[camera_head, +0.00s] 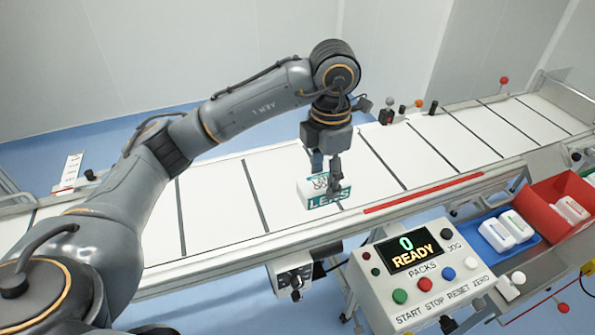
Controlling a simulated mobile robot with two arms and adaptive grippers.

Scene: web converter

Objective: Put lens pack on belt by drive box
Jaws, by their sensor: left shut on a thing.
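A white and teal lens pack (314,194) with "LENS" lettering is at the belt's surface near the middle of the head view. My left gripper (326,185) points down over it and is shut on it, with the fingers covering part of its top and right side. I cannot tell whether the pack touches the belt (222,202). The belt is white with dark cross lines. A grey drive box (290,278) with knobs hangs below the belt's front edge, a little in front of the pack. My right gripper is not in view.
A control box (418,262) with a screen reading "0 READY" and several buttons stands at front right. Beside it are a blue tray (508,238) and a red bin (545,200) holding white packs. A red strip (424,192) lines the belt's front rail. The belt's left part is clear.

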